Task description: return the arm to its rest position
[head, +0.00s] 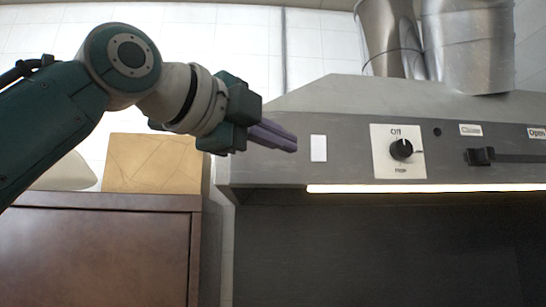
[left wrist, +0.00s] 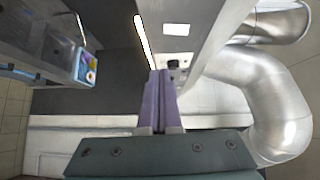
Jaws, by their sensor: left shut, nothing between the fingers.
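My left arm comes in from the left in the head view, raised in front of the range hood. My left gripper (head: 292,142) has its purple fingers together and empty. Its tips are just left of a white plate on the hood's front. In the left wrist view the left gripper (left wrist: 160,76) points up the picture with its two fingers side by side and nothing between them. My right gripper is not in view.
The grey range hood (head: 350,115) has a dial (head: 401,149), a slider (head: 481,156) and a lit strip (head: 430,188). Metal ducts (head: 468,45) rise above it. A brown cabinet (head: 95,255) with a tan box (head: 152,165) stands lower left. The wrist view shows a silver duct (left wrist: 275,100) at right.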

